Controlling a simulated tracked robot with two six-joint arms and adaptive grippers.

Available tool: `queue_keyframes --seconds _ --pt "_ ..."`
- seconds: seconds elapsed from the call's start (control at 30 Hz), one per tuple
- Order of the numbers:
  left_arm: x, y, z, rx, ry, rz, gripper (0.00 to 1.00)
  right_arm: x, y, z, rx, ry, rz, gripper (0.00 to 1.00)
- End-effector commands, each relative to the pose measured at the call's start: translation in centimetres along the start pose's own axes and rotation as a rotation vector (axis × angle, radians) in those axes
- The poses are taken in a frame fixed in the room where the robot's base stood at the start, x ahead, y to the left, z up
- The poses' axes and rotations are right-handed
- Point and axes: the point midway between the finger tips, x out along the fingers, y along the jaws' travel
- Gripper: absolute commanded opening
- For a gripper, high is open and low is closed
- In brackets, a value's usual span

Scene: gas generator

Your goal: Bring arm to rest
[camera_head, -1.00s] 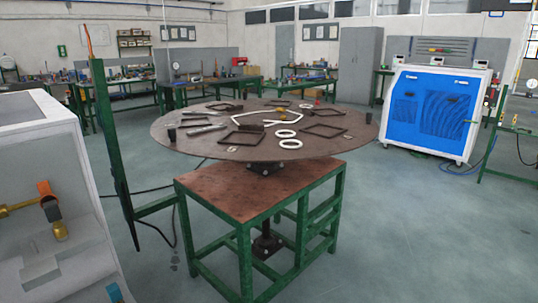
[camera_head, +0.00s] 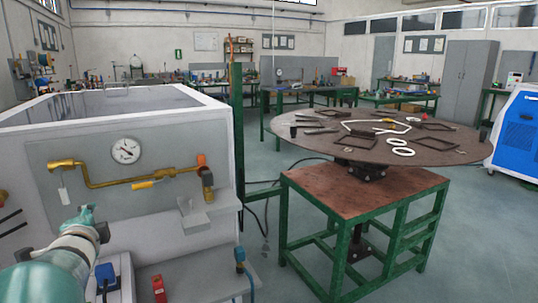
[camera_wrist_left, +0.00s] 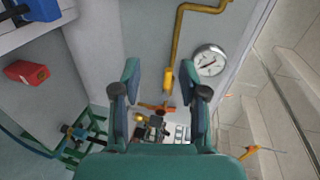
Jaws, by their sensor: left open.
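My left arm, teal with a white and grey wrist, comes in from the lower left of the head view. Its gripper (camera_head: 88,220) is in front of the gas generator cabinet. In the left wrist view its two teal fingers stand wide apart, and the open gripper (camera_wrist_left: 160,85) has nothing between its tips. The cabinet's gauge (camera_wrist_left: 208,62) and brass pipe (camera_wrist_left: 177,45) show beyond the fingers. The gauge (camera_head: 125,151) and pipe (camera_head: 100,184) also show on the front panel in the head view. My right gripper is in no view.
The white cabinet (camera_head: 225,160) fills the left, with a projecting grey shelf (camera_head: 208,212). A green post (camera_head: 237,120) stands beside it. A round brown table (camera_head: 350,155) holds frames and rings at right. A blue-fronted unit (camera_head: 518,135) stands far right.

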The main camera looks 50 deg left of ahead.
Motion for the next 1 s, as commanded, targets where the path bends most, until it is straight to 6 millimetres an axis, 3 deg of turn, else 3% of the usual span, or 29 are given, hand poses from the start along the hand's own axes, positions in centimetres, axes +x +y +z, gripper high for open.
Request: queue_keyframes --seconds 0.37,0.47,0.63,0.73,0.83,1.0 --pt "4.0 8.4 -5.7 -0.228 0.127 0.193 0.43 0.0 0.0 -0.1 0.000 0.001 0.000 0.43" --pt "4.7 11.7 -8.3 -0.302 0.166 0.272 0.43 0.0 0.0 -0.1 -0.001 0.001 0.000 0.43" --pt "5.0 19.7 -15.0 -0.458 0.237 0.484 0.43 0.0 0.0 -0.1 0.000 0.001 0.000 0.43" --pt "3.7 25.5 -20.0 -0.549 0.267 0.648 0.43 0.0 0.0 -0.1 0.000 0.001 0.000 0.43" --pt "1.1 31.2 -24.6 -0.618 0.273 0.816 0.43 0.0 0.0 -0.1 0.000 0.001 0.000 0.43" --pt "-5.8 40.3 -31.0 -0.674 0.231 1.100 0.43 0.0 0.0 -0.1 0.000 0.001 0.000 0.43"
